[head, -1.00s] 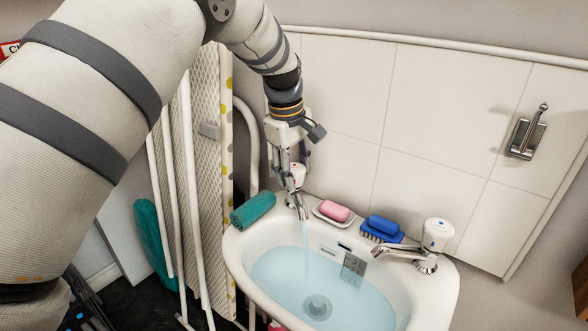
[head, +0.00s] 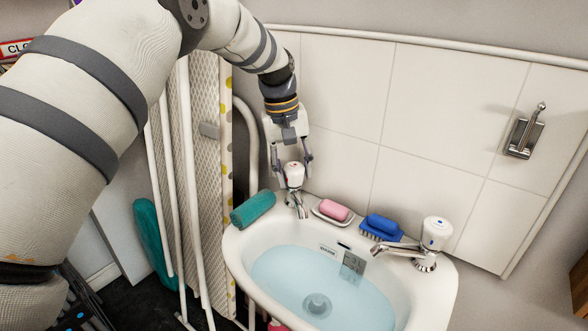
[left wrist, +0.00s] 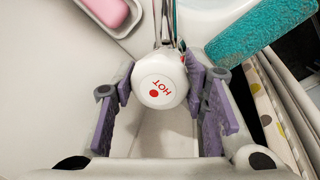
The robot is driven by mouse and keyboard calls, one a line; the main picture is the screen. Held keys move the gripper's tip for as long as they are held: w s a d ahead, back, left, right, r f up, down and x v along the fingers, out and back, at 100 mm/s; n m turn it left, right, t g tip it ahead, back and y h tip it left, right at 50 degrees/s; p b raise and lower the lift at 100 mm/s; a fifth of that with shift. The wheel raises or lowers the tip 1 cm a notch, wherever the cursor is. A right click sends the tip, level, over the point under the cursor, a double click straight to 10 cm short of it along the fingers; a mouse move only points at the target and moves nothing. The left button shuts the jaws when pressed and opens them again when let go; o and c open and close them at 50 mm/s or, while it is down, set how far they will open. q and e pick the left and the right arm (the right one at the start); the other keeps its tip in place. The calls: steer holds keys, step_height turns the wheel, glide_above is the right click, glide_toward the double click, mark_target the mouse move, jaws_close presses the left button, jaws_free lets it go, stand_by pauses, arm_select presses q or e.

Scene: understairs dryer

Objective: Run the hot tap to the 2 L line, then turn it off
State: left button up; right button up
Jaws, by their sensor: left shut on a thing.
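The white hot tap (head: 294,174), with a red mark, stands at the back left of the white basin (head: 233,258). In the left wrist view its knob (left wrist: 160,82) reads HOT. My left gripper (head: 292,166) has its fingers on both sides of this knob, shut on it. No stream shows under the spout. Pale blue water (head: 290,275) stands in the basin over the drain. A small grey marked plate (head: 353,264) on the back wall of the basin meets the water; its lines are too small to read. My right gripper is not in view.
A second tap (head: 436,233) with a blue mark stands at the back right. Pink soap (head: 334,210) in a dish, a blue brush (head: 383,227) and a rolled teal cloth (head: 253,209) lie on the rim. An ironing board (head: 205,150) and white poles stand close at left.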

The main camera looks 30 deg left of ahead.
mark_target(285, 167)
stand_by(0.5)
arm_select(q)
steer(key=o, duration=0.9)
step_height(285, 167, up, 12)
steer(key=s+a, duration=0.1)
steer(key=shift+a, duration=0.2)
steer(key=shift+f, duration=0.1)
